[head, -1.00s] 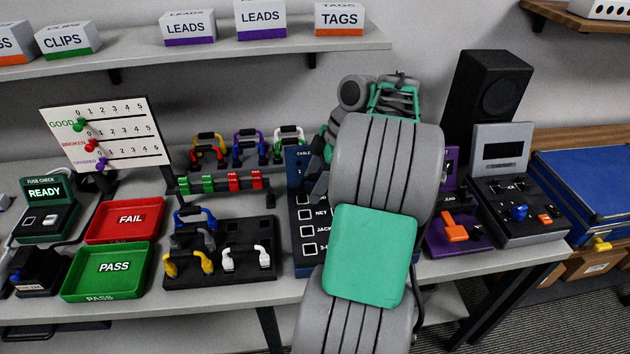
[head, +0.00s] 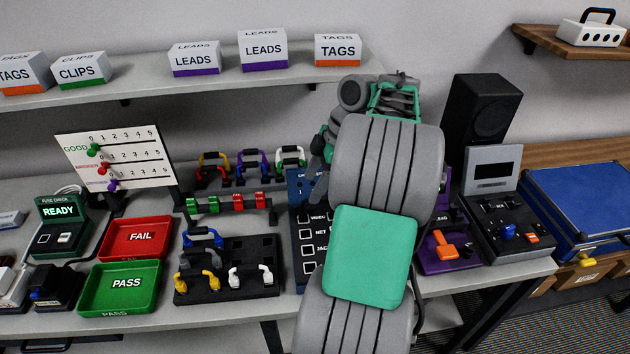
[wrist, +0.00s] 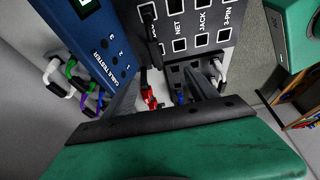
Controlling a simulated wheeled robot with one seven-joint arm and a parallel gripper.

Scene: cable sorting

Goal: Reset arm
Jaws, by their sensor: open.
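My arm (head: 370,250) rises through the middle of the head view, bent over the bench. My gripper (wrist: 165,85) is open in the wrist view, its two grey fingers apart with no object clearly held. In the head view the fingers are partly hidden behind my arm. The blue cable tester (head: 297,190) stands behind my arm, which covers its right part. A white lead (wrist: 219,70) is near the right finger.
A red FAIL tray (head: 138,256) and green PASS tray (head: 105,303) sit left. A black holder (head: 245,252) carries several leads. A tally board (head: 140,150) stands behind. A purple fixture (head: 450,258), a control box (head: 510,235) and a speaker (head: 482,120) are right. A shelf (head: 215,80) runs above.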

